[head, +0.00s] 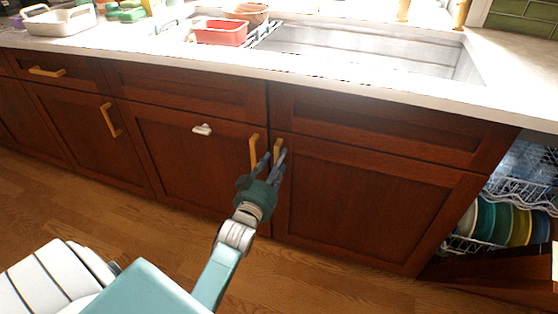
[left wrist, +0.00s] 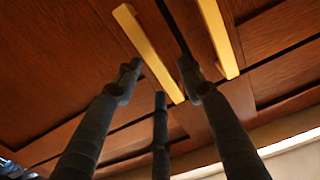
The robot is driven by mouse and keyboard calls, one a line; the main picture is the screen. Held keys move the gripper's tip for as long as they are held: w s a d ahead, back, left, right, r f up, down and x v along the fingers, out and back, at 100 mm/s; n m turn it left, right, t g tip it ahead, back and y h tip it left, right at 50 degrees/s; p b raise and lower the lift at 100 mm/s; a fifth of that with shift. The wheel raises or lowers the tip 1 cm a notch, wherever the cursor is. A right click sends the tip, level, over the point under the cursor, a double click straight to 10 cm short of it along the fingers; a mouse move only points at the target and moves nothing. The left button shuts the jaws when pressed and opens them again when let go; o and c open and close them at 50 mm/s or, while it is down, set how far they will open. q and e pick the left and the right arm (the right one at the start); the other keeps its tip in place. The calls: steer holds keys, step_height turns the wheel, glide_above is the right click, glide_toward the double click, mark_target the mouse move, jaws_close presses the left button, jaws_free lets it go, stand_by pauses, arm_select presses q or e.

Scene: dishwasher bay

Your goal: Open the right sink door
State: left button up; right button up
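The right sink door (head: 370,205) is a dark red-brown panel and looks closed. Its yellow bar handle (head: 278,149) is at its upper left corner. My left gripper (head: 271,161) is at this handle, with dark fingers spread. In the left wrist view my left gripper (left wrist: 160,72) is open, and a yellow handle (left wrist: 148,50) runs between its fingers; it seems to be the right door's handle. I cannot tell if the fingers touch it. The left sink door's handle (head: 253,150) is just beside and also shows in the left wrist view (left wrist: 218,38). My right gripper is not in view.
The left sink door (head: 185,150) is closed and has a small white piece on it. An open dishwasher rack (head: 520,190) with colored plates is at the right. A red tub (head: 220,32) stands by the sink (head: 360,48). Wooden floor is clear before the cabinets.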

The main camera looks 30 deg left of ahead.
arm_select(q)
steer(key=shift+x, duration=1)
steer(key=shift+c, duration=0.2)
jaws_close()
steer(key=shift+s, duration=0.1)
